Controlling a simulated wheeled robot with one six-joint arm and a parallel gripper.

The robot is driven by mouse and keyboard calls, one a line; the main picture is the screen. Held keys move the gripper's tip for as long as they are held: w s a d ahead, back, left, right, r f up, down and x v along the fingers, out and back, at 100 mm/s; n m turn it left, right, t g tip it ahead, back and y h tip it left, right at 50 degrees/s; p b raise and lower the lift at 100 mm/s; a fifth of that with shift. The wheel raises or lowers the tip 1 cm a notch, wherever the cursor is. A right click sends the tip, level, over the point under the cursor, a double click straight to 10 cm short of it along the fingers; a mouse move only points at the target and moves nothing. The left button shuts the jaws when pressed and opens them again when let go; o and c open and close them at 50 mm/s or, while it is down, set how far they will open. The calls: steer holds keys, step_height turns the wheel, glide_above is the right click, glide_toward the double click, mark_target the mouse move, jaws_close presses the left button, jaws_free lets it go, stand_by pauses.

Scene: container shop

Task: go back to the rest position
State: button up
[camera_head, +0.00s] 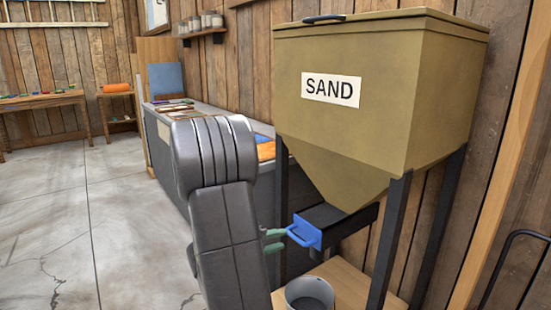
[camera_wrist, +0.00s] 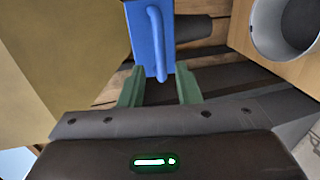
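My gripper (camera_head: 277,240) is in front of the sand hopper's blue slide handle (camera_head: 303,232), at the hopper's outlet. In the wrist view the green fingers of my gripper (camera_wrist: 160,76) stand apart with nothing clamped between them. The blue handle (camera_wrist: 148,38) is just beyond the fingertips, its near end reaching the gap between them, with room on either side. My dark arm rises at the centre of the head view and hides part of the gripper.
The tan sand hopper (camera_head: 375,130) stands on dark legs at the right. A grey bucket (camera_head: 310,294) sits on a wooden board below the outlet, also in the wrist view (camera_wrist: 284,35). A long counter (camera_head: 178,165) stands behind my arm. The floor at left is clear.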

mark_target(292, 236)
steer(key=p+v, duration=0.1)
steer(key=v, duration=0.6)
steer(key=b+x, duration=0.2)
steer(key=x, duration=1.1)
steer(key=shift+w+d+f, duration=0.1)
steer(key=shift+d+f, duration=0.05)
steer(key=shift+d, duration=0.15)
steer(key=shift+a+r, duration=0.2)
steer(key=shift+a, duration=0.05)
steer(key=f+p+v, duration=0.1)
steer(key=p+v, duration=0.5)
steer(key=v, duration=1.4)
steer(key=shift+s+a+f, duration=0.25)
steer(key=shift+a, duration=0.05)
steer(key=shift+p, duration=0.3)
